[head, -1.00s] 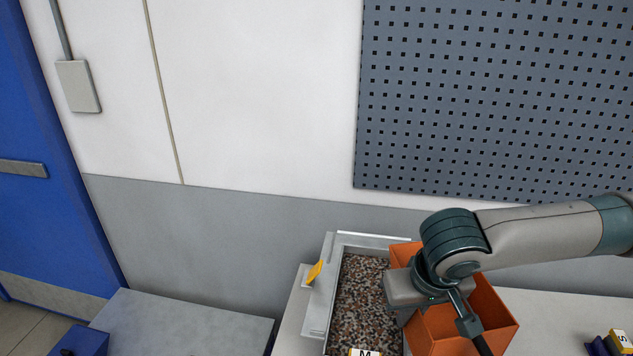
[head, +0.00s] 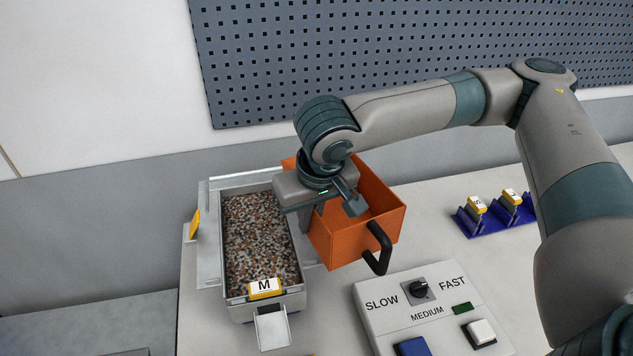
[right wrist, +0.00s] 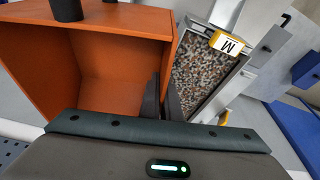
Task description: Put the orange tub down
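The orange tub (head: 345,235) is an open box with a black handle (head: 380,248) on its front right side. It is directly right of the gravel tray, and its visible inside looks empty. My right gripper (head: 306,218) is at the tub's left wall, on the side facing the tray. In the right wrist view the two dark fingers (right wrist: 163,100) are close together with the edge of the tub wall (right wrist: 168,62) between them. Whether the tub's underside touches the bench is hard to tell. My left gripper is not in view.
A grey tray (head: 293,225) of gravel with a yellow M tag (head: 264,288) stands close left. A control panel (head: 430,310) with a speed knob and buttons is in front. A blue rack (head: 495,215) with yellow tagged pieces is at right, with bare bench (head: 432,215) before it.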

